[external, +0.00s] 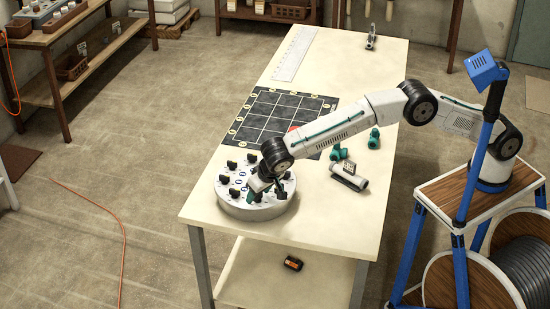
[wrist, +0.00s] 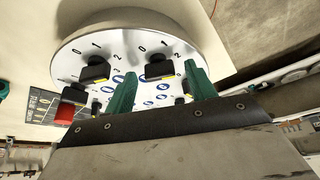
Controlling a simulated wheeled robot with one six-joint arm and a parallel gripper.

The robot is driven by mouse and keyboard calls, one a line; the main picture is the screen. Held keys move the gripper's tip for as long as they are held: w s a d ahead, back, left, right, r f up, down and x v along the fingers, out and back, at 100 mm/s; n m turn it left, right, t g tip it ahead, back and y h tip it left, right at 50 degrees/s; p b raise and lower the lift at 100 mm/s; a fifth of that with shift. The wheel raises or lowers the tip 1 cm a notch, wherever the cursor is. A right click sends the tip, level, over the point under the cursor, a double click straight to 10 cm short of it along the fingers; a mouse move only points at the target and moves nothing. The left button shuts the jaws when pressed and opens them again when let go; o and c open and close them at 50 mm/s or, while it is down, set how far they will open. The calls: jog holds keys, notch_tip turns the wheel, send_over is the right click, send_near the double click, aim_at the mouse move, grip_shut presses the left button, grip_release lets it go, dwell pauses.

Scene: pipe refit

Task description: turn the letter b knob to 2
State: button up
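A round white dial panel (external: 250,210) lies on the table's near end, with several black knobs around its top; it also fills the upper middle of the wrist view (wrist: 205,42). My gripper (wrist: 161,74) is over the panel with its two green fingers apart. One black knob (wrist: 158,67) stands between the fingertips, with visible gaps on both sides. It has a yellow mark and numbers 0 and 1 beside it. Another black knob (wrist: 95,70) is to its left. The blue letters are too small to read, so I cannot tell which knob is b.
A dark grid board (external: 275,118) lies behind the panel. Green fittings (external: 338,153) and a grey-white pipe piece (external: 349,176) lie to the right. A red block (wrist: 64,114) shows at the left of the wrist view.

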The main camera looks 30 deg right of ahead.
jog(key=v, duration=0.7)
jog(key=shift+r, duration=0.35)
jog(key=shift+s, duration=0.15)
dwell(0.3)
